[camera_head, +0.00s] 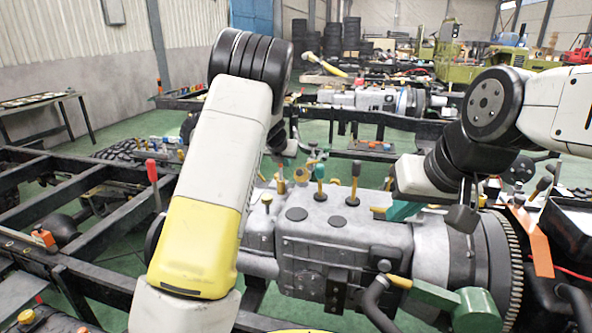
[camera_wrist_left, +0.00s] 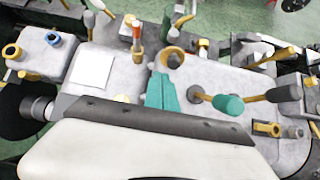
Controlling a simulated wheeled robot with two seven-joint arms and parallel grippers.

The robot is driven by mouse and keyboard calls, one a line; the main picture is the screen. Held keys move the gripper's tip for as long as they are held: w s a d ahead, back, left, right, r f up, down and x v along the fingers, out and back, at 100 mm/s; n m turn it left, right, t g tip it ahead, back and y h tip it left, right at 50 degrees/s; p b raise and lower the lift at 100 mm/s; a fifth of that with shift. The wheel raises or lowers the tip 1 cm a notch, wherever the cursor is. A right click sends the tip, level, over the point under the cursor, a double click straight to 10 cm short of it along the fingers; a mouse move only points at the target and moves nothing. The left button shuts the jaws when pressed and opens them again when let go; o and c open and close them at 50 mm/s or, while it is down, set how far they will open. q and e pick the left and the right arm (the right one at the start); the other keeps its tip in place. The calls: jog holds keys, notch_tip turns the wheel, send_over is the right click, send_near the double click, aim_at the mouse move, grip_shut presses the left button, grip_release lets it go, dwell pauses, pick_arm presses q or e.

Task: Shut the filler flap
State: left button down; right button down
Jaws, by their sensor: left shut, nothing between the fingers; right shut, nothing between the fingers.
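A grey gearbox housing (camera_head: 345,240) fills the middle of the head view, with several levers and caps on top. The left wrist view shows the top of a grey housing with a brass-coloured ring (camera_wrist_left: 172,57) standing on it. It may be the filler or its flap; I cannot tell which. My left gripper (camera_wrist_left: 160,76) has teal fingers, shut and empty, with the tips close below the ring in the picture; contact is unclear. In the head view my left arm hides its fingers. My right gripper (camera_head: 396,213), also teal, is shut and empty above the housing's right part.
A toothed flywheel ring (camera_head: 508,265) is at the housing's right. Black frame rails (camera_head: 70,205) lie left. Green floor shows between the frames.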

aim_at(300, 175)
pick_arm(q)
jog(key=x, duration=0.9)
jog(key=shift+w+d+r, duration=0.15)
jog(key=shift+w, duration=0.85)
jog(key=shift+w+d, duration=0.1)
jog(key=shift+d, duration=0.1)
